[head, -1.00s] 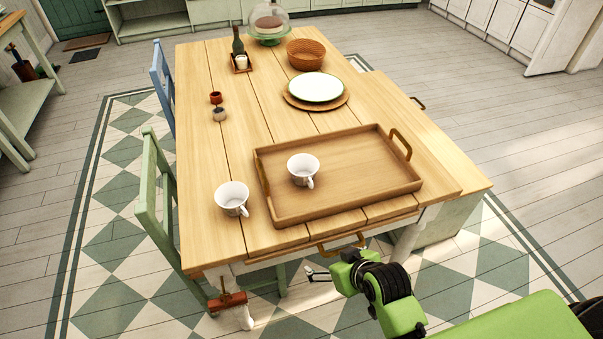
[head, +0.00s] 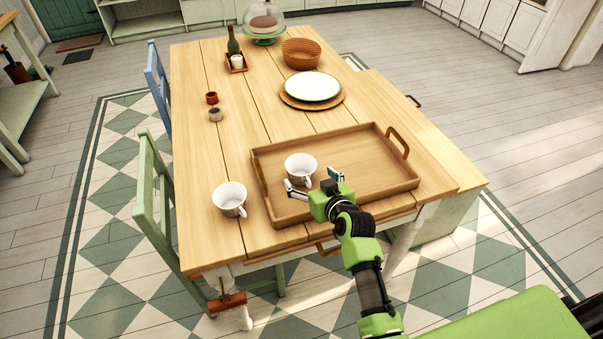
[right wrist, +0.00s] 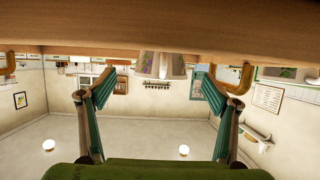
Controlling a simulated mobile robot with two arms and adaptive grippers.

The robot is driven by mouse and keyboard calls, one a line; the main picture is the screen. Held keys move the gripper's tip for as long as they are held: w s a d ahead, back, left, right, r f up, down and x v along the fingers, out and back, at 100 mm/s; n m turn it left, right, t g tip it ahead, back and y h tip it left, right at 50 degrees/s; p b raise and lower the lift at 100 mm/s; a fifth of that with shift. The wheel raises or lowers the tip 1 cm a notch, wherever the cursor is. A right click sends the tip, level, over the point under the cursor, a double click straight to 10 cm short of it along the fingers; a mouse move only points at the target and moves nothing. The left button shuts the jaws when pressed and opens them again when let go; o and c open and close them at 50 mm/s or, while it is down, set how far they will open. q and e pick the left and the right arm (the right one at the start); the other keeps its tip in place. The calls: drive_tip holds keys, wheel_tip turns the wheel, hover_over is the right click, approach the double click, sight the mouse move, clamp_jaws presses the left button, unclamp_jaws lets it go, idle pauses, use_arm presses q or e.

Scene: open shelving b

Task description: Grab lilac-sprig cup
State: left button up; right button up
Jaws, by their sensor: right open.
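Two white cups stand upright in the head view. One cup (head: 298,166) is inside the wooden tray (head: 384,196), towards its left; the other cup (head: 229,199) is on the bare table, left of the tray. Any lilac sprig is too small to tell there. My right gripper (head: 312,181) is open over the tray's front part, its fingers pointing towards the tray cup. In the right wrist view, which appears upside down, a pale cup with faint coloured marks (right wrist: 160,65) shows beyond and between the open fingers (right wrist: 153,85). My left gripper is not in view.
The wooden table (head: 245,150) also holds a white plate (head: 311,87) on a round mat, a woven basket (head: 302,54) and a bottle (head: 233,42). Small pots (head: 215,114) are at the left.

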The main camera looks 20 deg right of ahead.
sight(297, 164)
drive_tip(key=shift+r+x, duration=0.1)
drive_tip(key=shift+x, duration=1.55)
drive_tip(key=shift+r+x, duration=0.15)
drive_tip(key=shift+x, duration=1.55)
drive_tip(key=shift+a, duration=0.1)
drive_tip(key=c, duration=1.3)
